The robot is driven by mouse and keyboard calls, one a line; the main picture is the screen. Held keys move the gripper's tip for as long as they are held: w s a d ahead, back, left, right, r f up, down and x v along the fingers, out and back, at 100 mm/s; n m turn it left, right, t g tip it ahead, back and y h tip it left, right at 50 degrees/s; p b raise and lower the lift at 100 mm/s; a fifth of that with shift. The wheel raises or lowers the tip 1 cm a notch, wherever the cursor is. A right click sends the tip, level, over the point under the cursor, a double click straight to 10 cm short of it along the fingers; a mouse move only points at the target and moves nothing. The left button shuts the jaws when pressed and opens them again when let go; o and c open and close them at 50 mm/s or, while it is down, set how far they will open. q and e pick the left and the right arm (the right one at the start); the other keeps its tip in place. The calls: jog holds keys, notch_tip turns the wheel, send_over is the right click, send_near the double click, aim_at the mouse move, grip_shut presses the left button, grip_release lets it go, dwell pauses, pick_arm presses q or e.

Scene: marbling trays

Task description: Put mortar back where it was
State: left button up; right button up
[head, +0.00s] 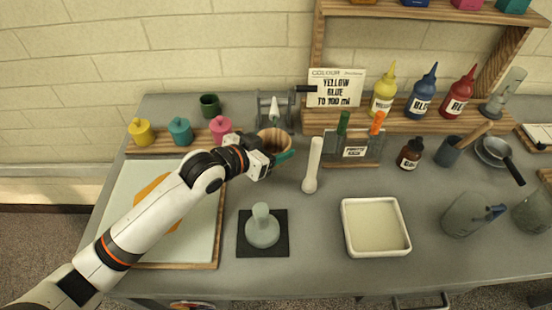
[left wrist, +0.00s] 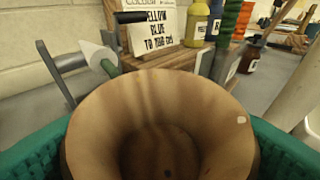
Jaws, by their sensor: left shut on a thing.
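The mortar (head: 276,136) is a tan wooden bowl near the back of the grey table, left of the middle in the head view. My left gripper (head: 272,158) is shut on it, with a green finger on either side. In the left wrist view the mortar (left wrist: 160,95) fills the lower middle, its wide mouth facing the camera, between the green pads. Its inside looks empty apart from a small dark spot. Its base is hidden, so I cannot tell whether it touches the table. My right gripper is out of view.
A grey stand with a crank (head: 274,108) is close behind the mortar. A pale pestle-like tool (head: 313,165) and a rack (head: 355,148) are to the right. A glass muller (head: 262,230) on a black mat and a cream tray (head: 405,252) are in front.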

pick_arm(q)
notch_tip(320, 180, down, 3)
jog(key=shift+d+f, duration=0.1)
jog(key=shift+f, duration=0.5)
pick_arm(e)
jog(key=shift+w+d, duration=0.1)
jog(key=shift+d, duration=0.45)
pick_arm(q)
jog(key=o, duration=1.1)
jog(key=shift+f, duration=0.15)
jog(key=shift+c, duration=0.2)
jog(key=shift+r, duration=0.2)
jog(key=v, duration=1.2)
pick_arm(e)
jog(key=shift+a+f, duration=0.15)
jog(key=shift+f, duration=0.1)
